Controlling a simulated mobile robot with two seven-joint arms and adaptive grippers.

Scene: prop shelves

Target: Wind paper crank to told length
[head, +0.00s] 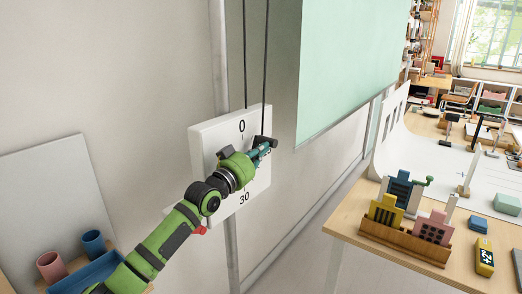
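A white box (206,134) is fixed on the wall, with "0" marked at its top and "30" at its bottom. Two dark cords (266,60) run up from it. A pale green sheet of paper (350,60) hangs to its right. My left gripper (264,147) is at the front face of the box, covering its middle. The crank handle cannot be made out behind the gripper, and whether the fingers are closed on it is unclear. My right gripper is out of view.
A wooden table (346,216) at right holds a wooden rack (400,238) of coloured blocks and a yellow block (484,256). At lower left are a blue tray (88,272), a pink cup (52,267) and a blue cup (94,243). Floor between wall and table is clear.

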